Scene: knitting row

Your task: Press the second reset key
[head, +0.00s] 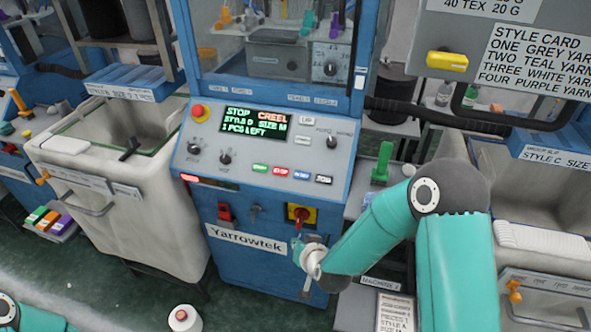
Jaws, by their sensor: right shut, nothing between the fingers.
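The blue Yarrowtek machine has a sloping grey control panel (225,135). My left gripper is out of view.
The display (254,125) reads STOP, CREEL, STYLE D, SIZE M. A red stop button (198,111) sits at the panel's upper left. A red-on-yellow switch (301,214) is just above my right gripper. Cream bins flank the machine. A white-and-red cone (184,318) stands on the floor.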

